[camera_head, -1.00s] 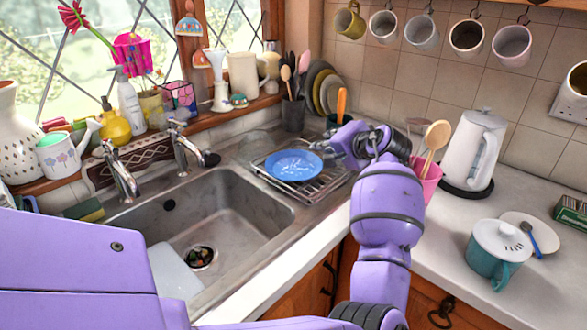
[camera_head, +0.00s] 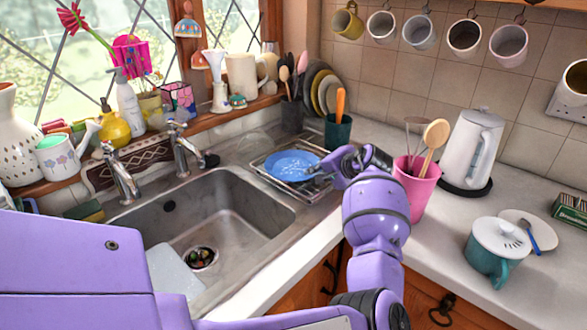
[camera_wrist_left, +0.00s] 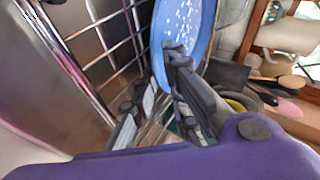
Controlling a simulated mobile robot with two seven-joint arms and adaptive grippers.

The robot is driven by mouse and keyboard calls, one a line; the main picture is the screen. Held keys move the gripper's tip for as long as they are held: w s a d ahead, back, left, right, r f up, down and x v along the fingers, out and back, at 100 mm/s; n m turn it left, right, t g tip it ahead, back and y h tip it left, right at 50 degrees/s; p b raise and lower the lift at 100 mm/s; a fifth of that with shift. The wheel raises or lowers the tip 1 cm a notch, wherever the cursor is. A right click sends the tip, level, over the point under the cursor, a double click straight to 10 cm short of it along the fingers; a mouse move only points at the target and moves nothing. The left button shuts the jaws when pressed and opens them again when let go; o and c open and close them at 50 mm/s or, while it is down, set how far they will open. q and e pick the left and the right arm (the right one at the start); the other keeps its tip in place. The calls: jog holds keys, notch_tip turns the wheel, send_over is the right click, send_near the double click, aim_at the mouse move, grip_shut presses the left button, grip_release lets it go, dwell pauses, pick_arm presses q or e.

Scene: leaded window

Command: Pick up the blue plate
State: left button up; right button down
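The blue plate (camera_head: 292,165) with pale marks lies on the wire dish rack (camera_head: 268,180) beside the sink. My left gripper (camera_head: 326,172) is at the right edge of the plate, over the rack. I cannot tell whether a finger touches the rim. My right gripper is not in view.
A green cup (camera_head: 338,132) with an orange handle in it stands behind my gripper. A pink cup (camera_head: 417,188) with wooden utensils stands close on the right, and a white kettle (camera_head: 474,150) beyond it. The sink (camera_head: 215,222) is at the left.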

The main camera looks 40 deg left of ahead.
pick_arm(q)
jog(key=shift+f, duration=0.1)
grip_shut()
